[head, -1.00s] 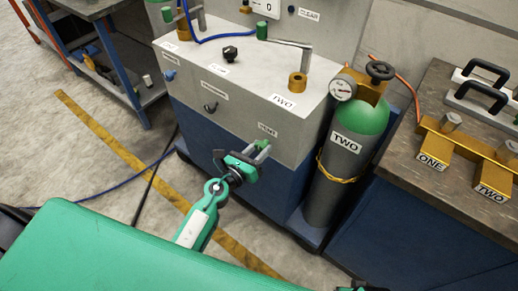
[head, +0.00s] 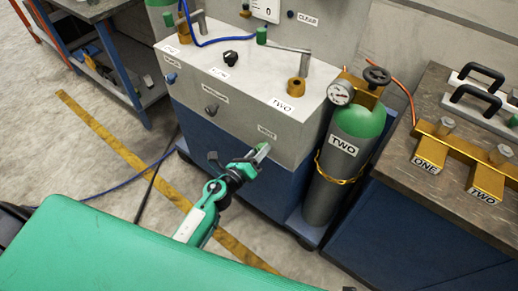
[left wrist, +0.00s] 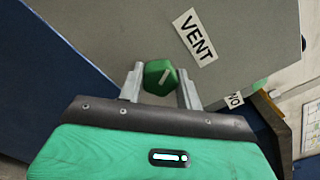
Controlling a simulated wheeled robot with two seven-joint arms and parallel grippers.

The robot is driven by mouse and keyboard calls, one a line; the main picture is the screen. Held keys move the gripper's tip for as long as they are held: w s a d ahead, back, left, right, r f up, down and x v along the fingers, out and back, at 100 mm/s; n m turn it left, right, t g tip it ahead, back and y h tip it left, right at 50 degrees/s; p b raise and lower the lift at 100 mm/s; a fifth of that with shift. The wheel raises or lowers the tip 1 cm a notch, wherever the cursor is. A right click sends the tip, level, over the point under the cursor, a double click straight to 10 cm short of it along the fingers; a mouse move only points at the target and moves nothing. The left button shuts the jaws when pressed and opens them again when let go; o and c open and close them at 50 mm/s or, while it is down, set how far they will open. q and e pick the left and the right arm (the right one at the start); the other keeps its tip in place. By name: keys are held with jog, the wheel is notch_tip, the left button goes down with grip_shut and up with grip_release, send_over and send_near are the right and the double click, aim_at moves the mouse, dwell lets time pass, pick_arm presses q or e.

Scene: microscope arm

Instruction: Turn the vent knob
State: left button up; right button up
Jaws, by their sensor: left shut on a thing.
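The green vent knob (left wrist: 160,75) sits on the grey cabinet front beside its VENT label (left wrist: 195,37). It has a pale pointer line, tilted in the left wrist view. My left gripper (left wrist: 160,90) has one finger on each side of the knob and is shut on it. In the head view my left gripper (head: 262,151) reaches the cabinet front just below the VENT label (head: 267,132); the fingers largely hide the knob there. My right gripper cannot be made out.
Other knobs, including a black one (head: 231,58), are on the cabinet top and front. A grey cylinder with a green top (head: 358,124) stands right of the cabinet. A workbench with brass blocks (head: 429,155) is farther right. Open floor lies to the left.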

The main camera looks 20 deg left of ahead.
pick_arm(q)
jog(key=shift+n+p, duration=2.25)
jog(key=shift+n, duration=3.95)
pick_arm(e)
jog(key=s+d+f, duration=0.3)
jog(key=s+f, duration=0.5)
jog(key=f, duration=0.3)
jog(key=shift+s+d+f, duration=0.15)
jog(key=shift+s+f, duration=0.05)
jog(key=shift+f, duration=0.1)
pick_arm(q)
jog(key=o, duration=1)
jog(key=shift+s, duration=0.1)
jog(key=b+v, duration=0.1)
jog(key=v, duration=1.2)
jog(key=shift+s+a, duration=0.15)
jog(key=shift+s, duration=0.2)
pick_arm(e)
jog(key=w+r, duration=0.1)
jog(key=w+a+r, duration=0.1)
jog(key=w+r, duration=0.1)
jog(key=shift+w+a, duration=0.15)
jog(key=shift+w, duration=0.05)
